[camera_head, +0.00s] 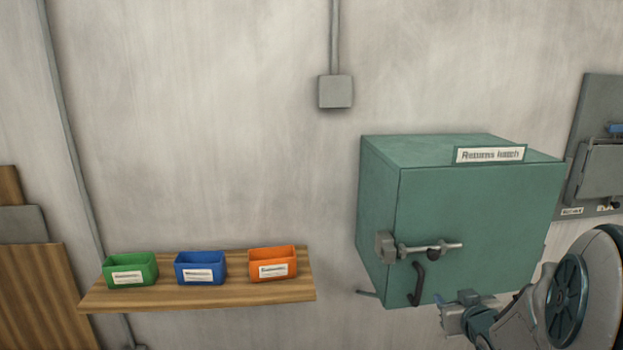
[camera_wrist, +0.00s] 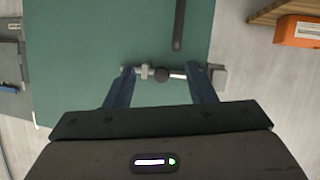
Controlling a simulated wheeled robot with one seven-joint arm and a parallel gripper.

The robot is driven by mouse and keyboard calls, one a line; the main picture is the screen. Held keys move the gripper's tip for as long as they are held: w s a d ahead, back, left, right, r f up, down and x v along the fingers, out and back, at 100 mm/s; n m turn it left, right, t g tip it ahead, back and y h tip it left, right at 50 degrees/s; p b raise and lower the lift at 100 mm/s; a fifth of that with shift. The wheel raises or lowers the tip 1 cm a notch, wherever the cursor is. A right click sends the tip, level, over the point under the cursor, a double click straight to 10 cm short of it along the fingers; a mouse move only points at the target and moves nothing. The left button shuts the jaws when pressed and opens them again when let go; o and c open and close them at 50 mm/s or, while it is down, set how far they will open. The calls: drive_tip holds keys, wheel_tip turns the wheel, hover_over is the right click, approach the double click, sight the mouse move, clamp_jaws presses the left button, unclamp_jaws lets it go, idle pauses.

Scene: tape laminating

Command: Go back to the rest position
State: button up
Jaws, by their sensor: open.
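My gripper (camera_head: 461,306) is at the lower right in the head view, in front of the lower part of a green wall cabinet (camera_head: 470,220) labelled as a hatch. In the wrist view my gripper (camera_wrist: 160,72) has its two blue fingers apart, with nothing held between them. The cabinet door (camera_wrist: 85,45) fills much of that view. A metal bolt (camera_head: 430,248) with a dark knob lies across the door's left edge; in the wrist view the bolt (camera_wrist: 178,74) appears just beyond the fingertips. I cannot tell whether the fingers touch it. A black handle (camera_head: 418,285) is below the bolt.
A wooden shelf (camera_head: 200,297) on the left carries a green bin (camera_head: 130,270), a blue bin (camera_head: 200,268) and an orange bin (camera_head: 272,263). A grey panel (camera_head: 597,140) is on the wall at the far right. The wall above the shelf is clear.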

drive_tip(key=s+a+g, duration=0.5)
drive_tip(key=s+a, duration=0.3)
drive_tip(key=s, duration=0.3)
drive_tip(key=s+a+r+m+g+y, duration=0.1)
drive_tip(key=s+a+g, duration=0.4)
drive_tip(key=s+a, duration=0.3)
drive_tip(key=s, duration=0.3)
drive_tip(key=shift+a+r+g, duration=0.25)
drive_tip(key=shift+a+g, duration=0.05)
drive_tip(key=shift+a, duration=0.05)
idle(0.4)
